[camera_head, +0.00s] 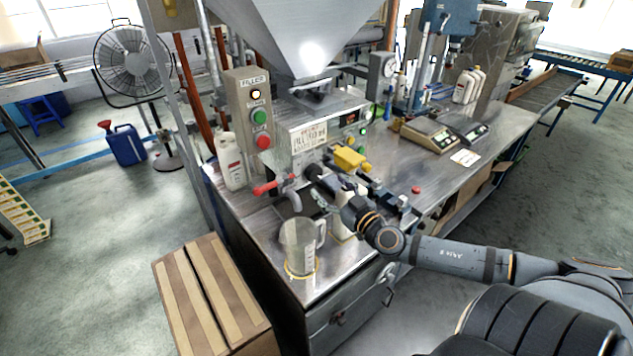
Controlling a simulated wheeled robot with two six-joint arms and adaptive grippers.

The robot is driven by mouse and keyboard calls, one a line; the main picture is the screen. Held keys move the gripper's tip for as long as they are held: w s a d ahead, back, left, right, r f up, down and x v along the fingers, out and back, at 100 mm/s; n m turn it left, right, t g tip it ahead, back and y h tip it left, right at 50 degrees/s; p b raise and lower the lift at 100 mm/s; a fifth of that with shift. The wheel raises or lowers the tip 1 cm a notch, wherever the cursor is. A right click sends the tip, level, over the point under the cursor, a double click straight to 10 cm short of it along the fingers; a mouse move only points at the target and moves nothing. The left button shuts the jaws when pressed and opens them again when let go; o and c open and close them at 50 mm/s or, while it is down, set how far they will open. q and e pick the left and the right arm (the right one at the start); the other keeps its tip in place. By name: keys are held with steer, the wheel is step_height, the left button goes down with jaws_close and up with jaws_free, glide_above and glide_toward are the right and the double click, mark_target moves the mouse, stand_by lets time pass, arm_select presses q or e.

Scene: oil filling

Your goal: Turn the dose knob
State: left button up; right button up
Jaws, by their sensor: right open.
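The dose knob (313,172) looks like a small dark round part on the front of the filling machine, right of the red-handled tap. Its right side is partly hidden by my right gripper. My right gripper (328,183) is open, with its fingers at the machine front close to the knob. I cannot tell whether they touch it. My right arm reaches in from the lower right. My left gripper does not show.
A clear measuring jug (298,245) stands on a yellow ring below the tap (272,187). A yellow block (350,158) sits just above my gripper. A white bottle (231,162) stands left of the machine. Scales (430,134) stand farther right.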

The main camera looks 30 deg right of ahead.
mark_target(316, 175)
steer(key=w, duration=0.4)
steer(key=shift+w, duration=0.2)
steer(key=p, duration=0.1)
steer(key=w+p, duration=0.1)
steer(key=p, duration=0.1)
steer(key=shift+w+d+r, duration=0.15)
steer(key=shift+r, duration=0.2)
steer(key=shift+w+f+p, duration=0.15)
steer(key=shift+w+p, duration=0.3)
steer(key=shift+w+a+f, duration=0.15)
steer(key=shift+a+f, duration=0.05)
steer(key=shift+a, duration=0.05)
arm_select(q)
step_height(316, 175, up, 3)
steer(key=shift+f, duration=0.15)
arm_select(e)
steer(key=c, duration=1.1)
